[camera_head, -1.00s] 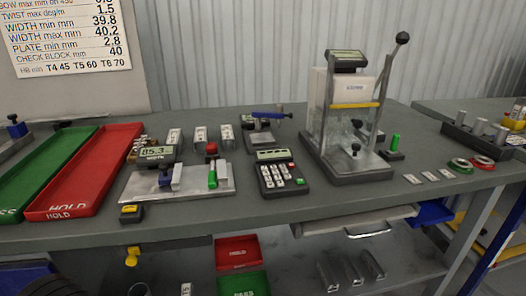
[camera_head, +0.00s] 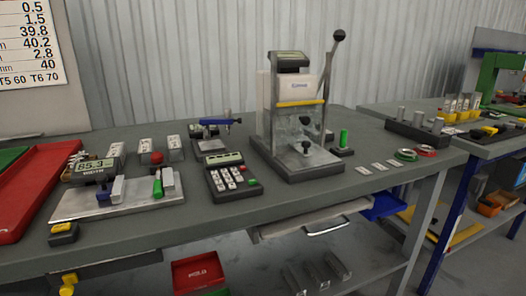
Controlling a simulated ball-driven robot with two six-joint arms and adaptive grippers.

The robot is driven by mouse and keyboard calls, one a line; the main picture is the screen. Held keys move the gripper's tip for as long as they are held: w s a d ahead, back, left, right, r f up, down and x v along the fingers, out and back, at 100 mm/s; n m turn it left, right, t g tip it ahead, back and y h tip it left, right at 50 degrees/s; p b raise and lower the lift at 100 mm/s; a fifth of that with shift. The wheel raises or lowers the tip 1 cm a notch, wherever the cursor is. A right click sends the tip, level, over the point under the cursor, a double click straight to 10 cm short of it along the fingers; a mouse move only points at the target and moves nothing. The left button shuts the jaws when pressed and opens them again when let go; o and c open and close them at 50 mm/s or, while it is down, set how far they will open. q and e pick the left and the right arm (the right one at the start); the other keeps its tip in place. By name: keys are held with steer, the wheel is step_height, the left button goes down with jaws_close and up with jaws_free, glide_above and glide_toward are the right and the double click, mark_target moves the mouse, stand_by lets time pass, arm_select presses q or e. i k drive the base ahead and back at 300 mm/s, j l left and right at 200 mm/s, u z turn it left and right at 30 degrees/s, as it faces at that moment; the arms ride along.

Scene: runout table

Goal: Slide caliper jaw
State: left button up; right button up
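The caliper fixture is a light metal plate (camera_head: 128,203) near the table's left front, with a display (camera_head: 95,167) reading 85.3. On the plate are a blue jaw part (camera_head: 103,191), a pale block (camera_head: 118,189) beside it, a green-handled part (camera_head: 158,184) and another pale block (camera_head: 168,178). A red knob (camera_head: 157,157) stands behind the plate. I cannot tell which part is the sliding jaw. Neither of my grippers shows in this view.
A keypad (camera_head: 232,178) sits right of the fixture. A tall press (camera_head: 303,118) with a black-knobbed lever stands behind it. A red tray (camera_head: 38,190) lies at the left. A yellow-black item (camera_head: 64,232) sits at the front edge. Another bench (camera_head: 455,150) stands at right.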

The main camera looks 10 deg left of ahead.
mark_target(115, 192)
steer(key=u, duration=1.25)
